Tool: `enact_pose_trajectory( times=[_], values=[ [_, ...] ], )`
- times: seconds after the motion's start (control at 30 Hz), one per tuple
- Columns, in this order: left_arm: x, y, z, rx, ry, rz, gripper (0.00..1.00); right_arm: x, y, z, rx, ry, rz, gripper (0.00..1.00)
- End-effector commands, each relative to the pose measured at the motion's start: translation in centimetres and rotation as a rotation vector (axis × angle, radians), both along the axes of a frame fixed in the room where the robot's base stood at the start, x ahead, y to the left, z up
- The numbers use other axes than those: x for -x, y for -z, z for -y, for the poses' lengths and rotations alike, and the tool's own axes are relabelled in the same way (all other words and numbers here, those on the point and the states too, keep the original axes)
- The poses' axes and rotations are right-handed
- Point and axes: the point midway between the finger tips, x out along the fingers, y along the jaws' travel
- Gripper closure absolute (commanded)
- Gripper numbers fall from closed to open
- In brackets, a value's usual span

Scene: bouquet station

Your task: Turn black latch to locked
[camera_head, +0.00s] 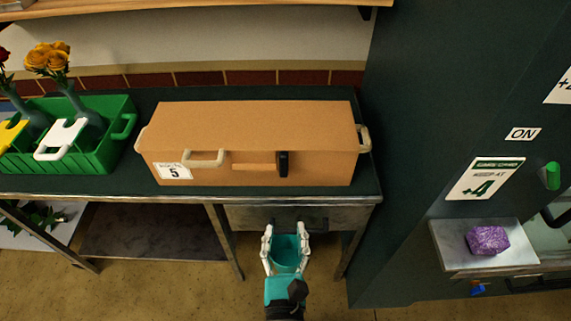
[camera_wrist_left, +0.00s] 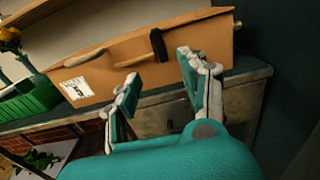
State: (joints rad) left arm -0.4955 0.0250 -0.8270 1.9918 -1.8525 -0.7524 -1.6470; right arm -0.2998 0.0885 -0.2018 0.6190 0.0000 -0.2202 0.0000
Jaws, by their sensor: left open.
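The black latch (camera_head: 283,162) is on the front of an orange-brown box (camera_head: 240,125), at the right end of a wooden bar. It stands upright, across the line of the bar. In the left wrist view the latch (camera_wrist_left: 159,45) shows above and between my fingers. My left gripper (camera_head: 285,241) is open and empty, below and in front of the box, apart from the latch. It also shows in the left wrist view (camera_wrist_left: 160,78), with its fingers spread. My right gripper is in neither view.
The box stands on a dark counter (camera_head: 365,180) with a drawer below its front edge. A green crate (camera_head: 105,150) with flowers in vases is on the left. A dark cabinet rises on the right, with a small shelf (camera_head: 450,245) holding a purple block (camera_head: 487,240).

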Motion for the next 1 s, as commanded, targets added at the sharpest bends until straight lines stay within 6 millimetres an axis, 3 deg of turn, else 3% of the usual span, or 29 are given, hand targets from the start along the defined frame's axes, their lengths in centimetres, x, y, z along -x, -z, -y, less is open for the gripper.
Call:
enact_pose_trajectory(
  times=[0.17, 0.3, 0.7, 1.0],
  values=[
    [-2.2, -0.6, 0.0, -0.006, -0.003, 0.009, 0.56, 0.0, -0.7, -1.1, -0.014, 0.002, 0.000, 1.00],
    [-5.2, -0.6, 0.0, -0.006, -0.003, 0.009, 0.56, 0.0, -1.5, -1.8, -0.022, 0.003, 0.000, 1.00],
    [-13.8, -0.5, 0.0, -0.003, -0.002, 0.007, 0.56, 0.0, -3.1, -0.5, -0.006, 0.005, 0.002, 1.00],
    [-17.0, -0.2, 0.0, -0.003, 0.000, 0.004, 0.56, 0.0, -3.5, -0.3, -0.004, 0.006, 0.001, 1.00]
  ],
)
